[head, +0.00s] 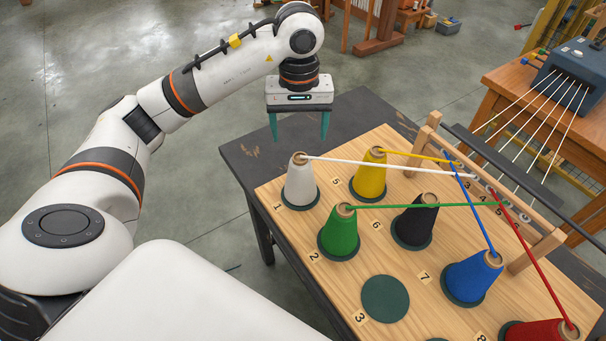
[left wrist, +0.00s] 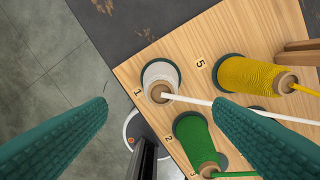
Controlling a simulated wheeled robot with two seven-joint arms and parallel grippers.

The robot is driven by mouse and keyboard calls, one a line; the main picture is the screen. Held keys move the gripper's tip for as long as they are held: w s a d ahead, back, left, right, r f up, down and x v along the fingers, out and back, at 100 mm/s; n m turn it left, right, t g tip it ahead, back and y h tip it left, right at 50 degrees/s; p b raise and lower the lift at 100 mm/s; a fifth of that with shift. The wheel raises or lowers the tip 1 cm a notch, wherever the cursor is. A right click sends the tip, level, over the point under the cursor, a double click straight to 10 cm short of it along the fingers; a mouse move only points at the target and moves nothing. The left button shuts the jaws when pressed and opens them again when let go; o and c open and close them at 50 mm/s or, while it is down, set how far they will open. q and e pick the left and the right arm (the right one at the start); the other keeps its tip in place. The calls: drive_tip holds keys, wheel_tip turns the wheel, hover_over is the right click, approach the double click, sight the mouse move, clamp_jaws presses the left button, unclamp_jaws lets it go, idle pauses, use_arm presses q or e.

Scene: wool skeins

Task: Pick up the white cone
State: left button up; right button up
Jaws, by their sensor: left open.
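The white cone (head: 299,182) stands upright on a dark green pad at position 1, at the near left corner of the wooden board (head: 386,141). A white yarn (head: 360,165) runs from its top to the guide rail. My left gripper (head: 299,136) is open and empty, with teal fingers pointing down, above and behind the cone in the head view. In the left wrist view the white cone (left wrist: 160,80) shows between and beyond the two fingers (left wrist: 158,135), not touched. My right gripper is out of view.
Yellow (head: 370,176), green (head: 340,234), black (head: 415,222), blue (head: 472,278) and red (head: 540,332) cones stand on the board. The pad at position 3 (head: 385,299) is empty. Floor left of the table is clear.

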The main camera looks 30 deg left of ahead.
sight(300, 156)
use_arm(q)
wheel_tip(300, 156, down, 5)
drive_tip(key=shift+r+p, duration=0.1)
drive_tip(key=shift+p, duration=0.25)
drive_tip(key=shift+f+p, duration=0.75)
drive_tip(key=shift+f, duration=2)
drive_tip(key=c, duration=1.5)
drive_tip(key=shift+r, duration=0.1)
